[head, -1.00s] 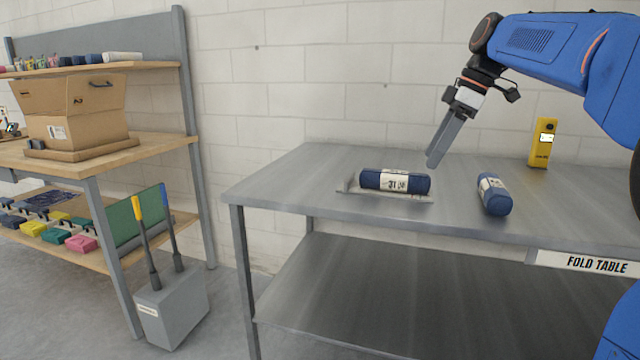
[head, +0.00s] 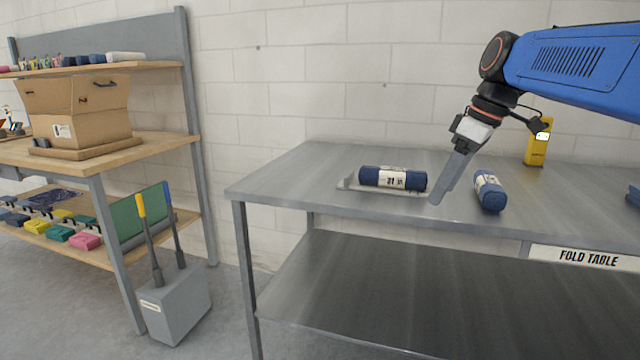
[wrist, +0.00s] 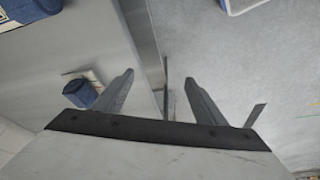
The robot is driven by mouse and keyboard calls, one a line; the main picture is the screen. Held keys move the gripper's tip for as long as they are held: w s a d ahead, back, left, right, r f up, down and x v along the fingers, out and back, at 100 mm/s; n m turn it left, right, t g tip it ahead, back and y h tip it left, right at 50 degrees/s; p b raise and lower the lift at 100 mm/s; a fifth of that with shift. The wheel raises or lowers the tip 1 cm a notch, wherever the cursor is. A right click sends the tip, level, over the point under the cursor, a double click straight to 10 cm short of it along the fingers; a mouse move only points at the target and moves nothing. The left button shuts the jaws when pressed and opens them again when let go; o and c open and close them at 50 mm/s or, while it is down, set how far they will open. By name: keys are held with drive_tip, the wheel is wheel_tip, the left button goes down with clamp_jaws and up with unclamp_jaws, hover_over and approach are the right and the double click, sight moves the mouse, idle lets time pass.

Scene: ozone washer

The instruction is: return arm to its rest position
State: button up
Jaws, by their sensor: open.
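My gripper (head: 440,199) hangs from my blue arm above the front part of the fold table (head: 290,185), angled down and to the left. In the head view its fingers show between two rolled blue bundles, overlapping the tabletop. In the wrist view the two fingers (wrist: 158,82) stand apart with nothing between them. One blue roll with a white printed band (head: 392,178) lies on a small metal plate (head: 349,184) left of the gripper. It also shows in the wrist view (wrist: 80,93), left of the fingers. The other blue roll (head: 489,191) lies right of the gripper.
A yellow device (head: 537,149) stands at the table's back, partly behind my arm. Another blue item (head: 634,196) shows at the right edge. A wooden shelf unit with an open cardboard box (head: 78,112) stands left. A grey bin (head: 174,305) with handled tools stands on the floor.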

drive_tip(key=s+d+f+m+t+h, duration=0.2)
drive_tip(key=s+f+m, duration=0.8)
drive_tip(key=s+f, duration=1.3)
wheel_tip(320, 180, down, 2)
drive_tip(key=shift+s+d+f+t+h, duration=0.1)
drive_tip(key=shift+s+d+t+h, duration=0.25)
drive_tip(key=shift+h, duration=0.25)
